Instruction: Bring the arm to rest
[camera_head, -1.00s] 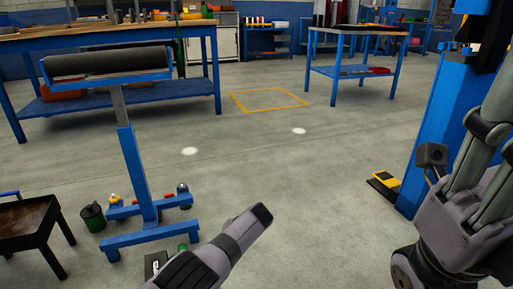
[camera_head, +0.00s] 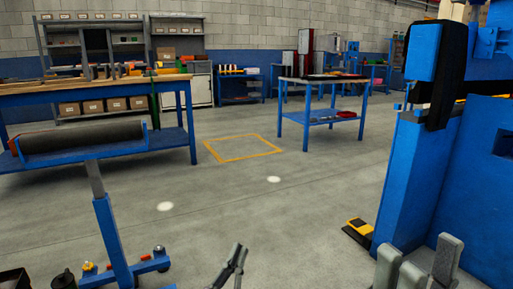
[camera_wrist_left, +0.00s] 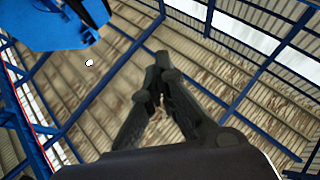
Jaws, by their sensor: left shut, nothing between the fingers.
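My left gripper (camera_head: 240,248) shows at the bottom middle of the head view as dark, narrow fingers pointing up. In the left wrist view the left gripper's (camera_wrist_left: 161,62) two black fingers meet at their tips, with nothing between them. Behind them is the roof with blue beams, so this gripper points upward.
A blue machine (camera_head: 400,170) stands close on the right, with a yellow-black pedal (camera_head: 359,229) at its foot. A blue roller stand (camera_head: 112,238) is at the lower left. Workbenches (camera_head: 172,140) stand further back. The floor around the yellow floor square (camera_head: 240,158) is clear.

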